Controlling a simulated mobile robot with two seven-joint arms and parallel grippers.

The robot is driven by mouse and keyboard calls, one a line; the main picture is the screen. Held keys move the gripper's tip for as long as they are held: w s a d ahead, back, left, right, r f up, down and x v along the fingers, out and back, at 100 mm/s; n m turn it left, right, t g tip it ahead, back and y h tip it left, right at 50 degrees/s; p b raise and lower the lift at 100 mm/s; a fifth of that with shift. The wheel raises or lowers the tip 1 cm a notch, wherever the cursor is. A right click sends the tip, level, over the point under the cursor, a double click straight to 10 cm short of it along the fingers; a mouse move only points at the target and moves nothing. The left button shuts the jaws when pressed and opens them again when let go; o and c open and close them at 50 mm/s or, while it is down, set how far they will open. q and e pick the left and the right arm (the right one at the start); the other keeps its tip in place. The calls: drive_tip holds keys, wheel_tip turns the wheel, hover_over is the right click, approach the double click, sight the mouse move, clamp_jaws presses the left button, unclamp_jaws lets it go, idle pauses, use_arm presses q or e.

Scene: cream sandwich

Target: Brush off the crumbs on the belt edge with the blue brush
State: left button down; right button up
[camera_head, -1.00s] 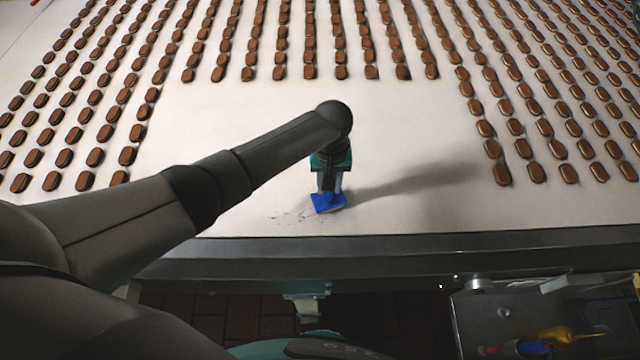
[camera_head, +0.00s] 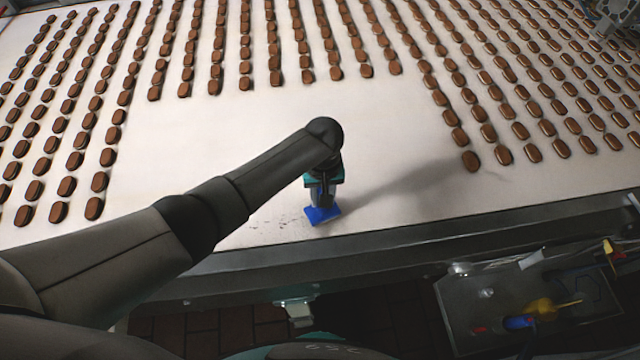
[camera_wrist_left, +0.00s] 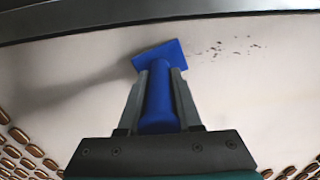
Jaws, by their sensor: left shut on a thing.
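The blue brush (camera_head: 322,214) is in my left gripper (camera_head: 322,194), its head down at the white belt (camera_head: 400,120) near the front edge. In the left wrist view the gripper (camera_wrist_left: 158,88) is shut on the handle of the blue brush (camera_wrist_left: 158,55). Dark crumbs (camera_head: 281,222) lie on the belt just left of the brush, close to the metal edge rail (camera_head: 340,245). In the left wrist view the crumbs (camera_wrist_left: 225,46) scatter to the right of the brush head. Whether the bristles touch the belt is hard to tell. My right gripper is not seen.
Rows of brown cookies (camera_head: 90,160) cover the belt's left, back and right; the belt around the brush is clear. Below the rail at the lower right is a grey tray (camera_head: 455,310) with a yellow-handled tool (camera_head: 545,307) and a blue item (camera_head: 519,322).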

use_arm(q)
drive_tip(key=shift+s+f, duration=0.1)
drive_tip(key=shift+s, duration=0.45)
